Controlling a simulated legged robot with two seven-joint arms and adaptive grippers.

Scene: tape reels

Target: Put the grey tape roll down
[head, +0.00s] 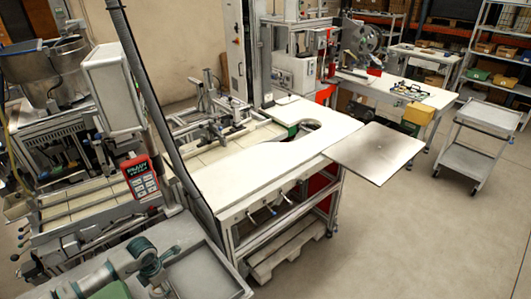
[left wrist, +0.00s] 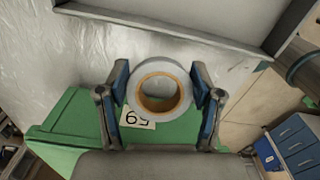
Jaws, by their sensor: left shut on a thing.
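The grey tape roll (left wrist: 160,66), a ring with an orange-brown core, is in the middle of the left wrist view. My left gripper (left wrist: 161,90) is shut on it, with one blue-padded finger on each side. Its hole faces the camera. Below it in that view is a green surface (left wrist: 72,138) with a white number label (left wrist: 137,120), partly covered by the roll and fingers. I cannot tell whether the roll touches that surface. In the head view my left gripper (head: 157,272) is small at the lower left, and I cannot make out the roll there. My right gripper is not in view.
A shallow grey tray (head: 205,275) lies on the metal bench beside my left gripper. A green object (head: 112,291) shows at the bottom edge. A white worktable (head: 265,170) stands behind. A grey cart (head: 475,140) stands at the right, with open floor before it.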

